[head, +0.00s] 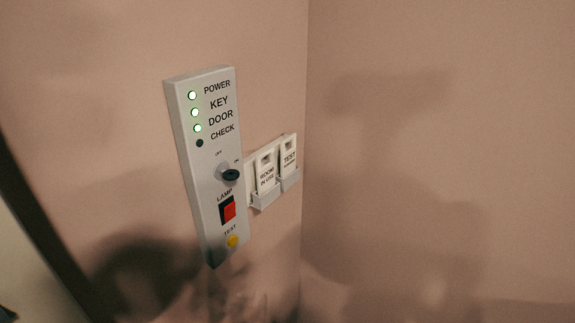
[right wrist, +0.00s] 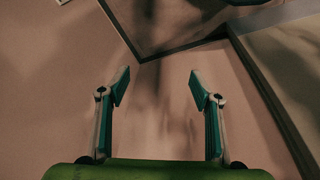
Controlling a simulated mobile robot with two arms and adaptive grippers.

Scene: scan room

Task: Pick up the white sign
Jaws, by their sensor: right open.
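Two white signs stand in a wall holder (head: 264,201) in the head view, right of the control panel. The left white sign (head: 266,175) reads "ROOM IN USE". The right white sign (head: 289,157) begins with "TEST"; its smaller line is too small to read. The lower ends of both signs are hidden by the holder's pockets. My right gripper (right wrist: 158,80) shows in the right wrist view, open, with nothing between its fingers. No sign can be made out in that view. My left gripper is in neither view.
A grey control panel (head: 206,165) is on the wall, with three lit green lamps, a dark lamp, a key switch (head: 231,175), a red rocker switch (head: 228,210) and a yellow button (head: 233,241). A wall corner lies right of the holder. A dark frame edge runs at far left.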

